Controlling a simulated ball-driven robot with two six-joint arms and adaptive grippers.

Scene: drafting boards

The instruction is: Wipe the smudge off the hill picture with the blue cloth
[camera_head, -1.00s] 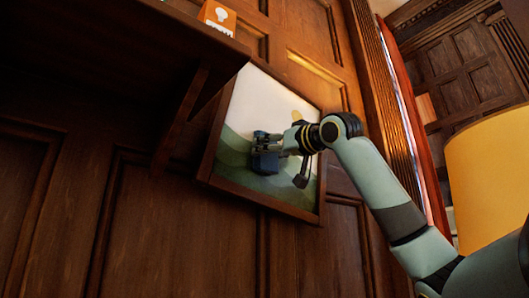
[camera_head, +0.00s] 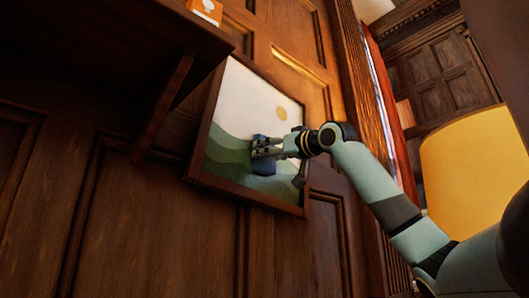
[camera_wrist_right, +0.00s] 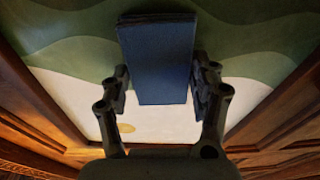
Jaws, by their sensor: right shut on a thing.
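The hill picture (camera_head: 235,105) hangs on the panelled wall in a wooden frame, with green hills, a pale sky and a yellow sun; it fills much of the right wrist view (camera_wrist_right: 55,60). My right gripper (camera_head: 258,147) is in front of its hills. It is shut on the blue cloth (camera_wrist_right: 158,62), a flat folded block between the fingers. In the head view the cloth (camera_head: 262,165) is mostly hidden behind the fingers. The cloth is at or very near the picture surface; contact cannot be told. I make out no smudge; the cloth and gripper cover part of the hills.
A dark wooden shelf (camera_head: 110,50) with a bracket (camera_head: 165,105) juts out left of the picture. An orange and white box (camera_head: 205,11) stands on it. A yellow rounded thing (camera_head: 475,165) is at the right, beyond my arm.

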